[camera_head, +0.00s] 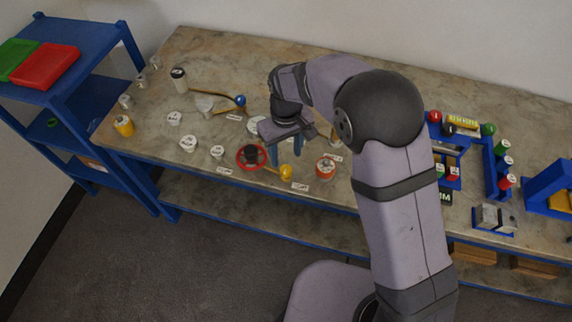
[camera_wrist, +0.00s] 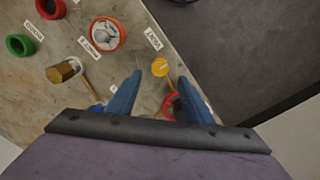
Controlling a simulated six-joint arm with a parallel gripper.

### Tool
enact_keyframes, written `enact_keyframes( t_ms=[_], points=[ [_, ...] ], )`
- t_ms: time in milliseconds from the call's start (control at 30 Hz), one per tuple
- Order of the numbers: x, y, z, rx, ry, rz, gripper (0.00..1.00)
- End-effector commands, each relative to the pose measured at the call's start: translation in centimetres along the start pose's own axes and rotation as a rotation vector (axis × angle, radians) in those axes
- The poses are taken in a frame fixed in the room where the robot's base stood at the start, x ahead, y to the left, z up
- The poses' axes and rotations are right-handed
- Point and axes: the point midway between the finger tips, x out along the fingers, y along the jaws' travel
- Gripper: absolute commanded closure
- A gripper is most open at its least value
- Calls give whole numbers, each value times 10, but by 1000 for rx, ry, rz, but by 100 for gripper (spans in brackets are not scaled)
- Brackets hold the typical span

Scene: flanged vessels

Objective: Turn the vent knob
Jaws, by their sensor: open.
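The vent knob (camera_wrist: 160,67) is a small yellow round handle beside a white label reading VENT (camera_wrist: 153,40) in the wrist view. In the head view the yellow knob (camera_head: 285,172) sits near the front edge of the bench. My gripper (camera_wrist: 160,79) is open and empty. Its two blue fingers point towards the knob, which appears between and just beyond the fingertips, apart from them. In the head view my gripper (camera_head: 286,152) hangs behind the knob, over the bench. A red handwheel with a dark centre (camera_head: 251,156) lies left of the knob, partly hidden by a finger in the wrist view (camera_wrist: 170,105).
An orange-rimmed vessel (camera_head: 326,168) stands right of the knob. A brass cylinder (camera_wrist: 65,70) and green ring (camera_wrist: 20,45) lie farther left in the wrist view. A blue-ended lever (camera_head: 239,100) and several white caps are on the left bench. Blue racks (camera_head: 497,165) stand at right.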

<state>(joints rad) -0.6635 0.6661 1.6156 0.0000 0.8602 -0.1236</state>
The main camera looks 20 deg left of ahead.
Motion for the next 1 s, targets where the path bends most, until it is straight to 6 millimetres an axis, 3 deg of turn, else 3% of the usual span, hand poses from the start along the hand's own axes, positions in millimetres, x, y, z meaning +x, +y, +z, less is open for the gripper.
enact_keyframes(
  t_ms=[500,933,967,1000],
  points=[
    [58,0,1,1,-2,0,54],
    [68,0,0,1,1,0,54],
    [68,0,0,1,1,0,56],
    [68,0,0,1,1,0,66]
  ],
)
